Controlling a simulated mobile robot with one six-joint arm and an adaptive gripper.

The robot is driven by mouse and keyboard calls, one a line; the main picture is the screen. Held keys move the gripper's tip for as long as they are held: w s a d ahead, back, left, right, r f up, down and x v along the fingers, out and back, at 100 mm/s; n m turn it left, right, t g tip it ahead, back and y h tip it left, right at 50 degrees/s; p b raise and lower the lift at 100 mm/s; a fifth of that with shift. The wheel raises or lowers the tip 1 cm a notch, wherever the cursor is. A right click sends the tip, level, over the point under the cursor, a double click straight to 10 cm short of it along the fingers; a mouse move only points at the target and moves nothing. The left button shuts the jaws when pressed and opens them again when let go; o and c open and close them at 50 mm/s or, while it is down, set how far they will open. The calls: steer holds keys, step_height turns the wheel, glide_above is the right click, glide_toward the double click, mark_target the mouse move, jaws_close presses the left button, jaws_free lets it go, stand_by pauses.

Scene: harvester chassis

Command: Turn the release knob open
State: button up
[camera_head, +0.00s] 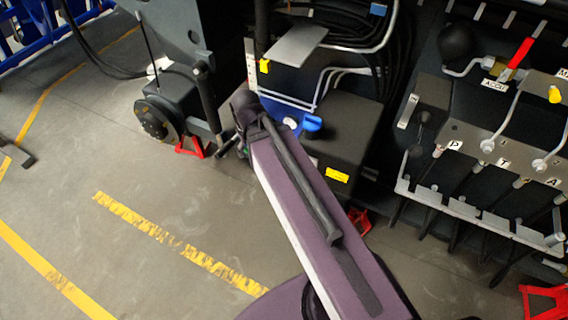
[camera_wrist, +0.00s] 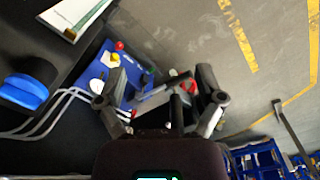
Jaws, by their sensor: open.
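My gripper (camera_wrist: 161,78) is open in the wrist view, its two dark fingers spread apart. No object is clearly held between them. In the head view my gripper (camera_head: 230,146) is a dark shape at the far end of my arm, mostly hidden by it. A blue panel (camera_wrist: 92,72) lies left of the fingers, with a small yellow-and-white part (camera_wrist: 110,60) and a red button (camera_wrist: 119,45). A blue knob (camera_wrist: 27,89) is farther left; a blue knob (camera_head: 312,123) also shows in the head view, right of my arm's end. I cannot tell which part is the release knob.
A black box with a yellow label (camera_head: 337,174) stands right of my arm. Black hoses and a valve block (camera_head: 495,145) fill the right side. A black wheel-like part (camera_head: 157,119) is left of my gripper. The grey floor with yellow lines (camera_head: 165,240) is open at left.

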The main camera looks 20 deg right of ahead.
steer(key=w+d+f+m+t+h+b, duration=0.1)
steer(key=w+d+f+m+h+b, duration=0.25)
steer(key=f+b, duration=0.75)
steer(key=w+d+f+m+t+h+b, duration=0.2)
steer(key=w+d+f+b, duration=0.15)
steer(key=f+b, duration=0.75)
steer(key=w+d+f+m+t+h+b, duration=0.1)
steer(key=w+d+f+m+h+b, duration=0.15)
steer(key=d+f+b, duration=0.8)
steer(key=w+a+f+m+t+h+b, duration=0.2)
steer(key=f+b, duration=0.7)
steer(key=b, duration=0.9)
steer(key=w+a+f+m+t+h+b, duration=0.1)
steer(key=w+a+f+t+h+b, duration=0.2)
steer(key=f+b, duration=0.6)
steer(key=w+t+b, duration=0.2)
steer(key=b, duration=0.7)
steer(key=shift+w+f+m+h+b, duration=0.35)
steer(key=shift+f+m+h+b, duration=0.05)
steer(key=x, duration=1.3)
steer(key=shift+w+d+r, duration=0.1)
steer(key=shift+w+d, duration=0.1)
steer(key=shift+w, duration=0.2)
steer(key=c, duration=1.2)
